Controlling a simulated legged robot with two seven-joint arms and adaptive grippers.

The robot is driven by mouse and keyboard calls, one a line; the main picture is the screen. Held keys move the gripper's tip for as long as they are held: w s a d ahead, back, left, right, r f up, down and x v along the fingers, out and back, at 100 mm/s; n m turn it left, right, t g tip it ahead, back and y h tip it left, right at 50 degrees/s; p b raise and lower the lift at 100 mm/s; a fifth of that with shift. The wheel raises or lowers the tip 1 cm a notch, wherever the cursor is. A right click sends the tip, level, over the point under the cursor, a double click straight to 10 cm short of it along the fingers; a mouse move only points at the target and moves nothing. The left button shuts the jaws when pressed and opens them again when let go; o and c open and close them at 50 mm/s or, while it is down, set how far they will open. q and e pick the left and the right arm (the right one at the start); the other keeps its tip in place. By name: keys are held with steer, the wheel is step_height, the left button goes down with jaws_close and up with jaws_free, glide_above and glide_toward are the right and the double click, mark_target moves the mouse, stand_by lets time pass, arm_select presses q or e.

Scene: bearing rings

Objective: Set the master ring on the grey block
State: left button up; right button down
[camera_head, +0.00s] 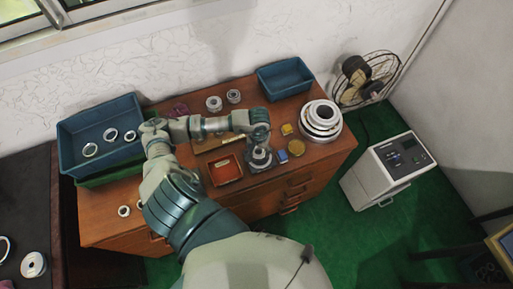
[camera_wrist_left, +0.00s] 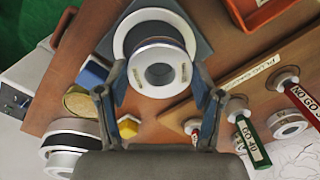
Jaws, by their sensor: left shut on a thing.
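My left gripper (camera_head: 260,147) is over the grey block (camera_head: 250,168) near the front of the wooden cabinet top. In the left wrist view the gripper (camera_wrist_left: 158,75) is shut on a ring, which I take to be the master ring (camera_wrist_left: 158,52), with a pale face, small marks and a dark band. Behind the held ring is a wider pale round part (camera_wrist_left: 125,38) over the grey-blue block (camera_wrist_left: 199,40). Whether the ring touches what is under it I cannot tell. My right gripper is in neither view.
A red tray (camera_head: 225,170) lies left of the block. A plug gauge board (camera_wrist_left: 235,75) is close by. A blue bin (camera_head: 75,152) holds rings; another blue bin (camera_head: 285,92) looks empty.

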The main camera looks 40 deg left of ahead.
arm_select(q)
steer(key=shift+d, duration=0.15)
steer(key=shift+a+f, duration=0.15)
steer(key=shift+a, duration=0.15)
steer(key=shift+d, duration=1.15)
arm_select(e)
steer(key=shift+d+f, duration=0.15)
arm_select(q)
steer(key=shift+a, duration=0.15)
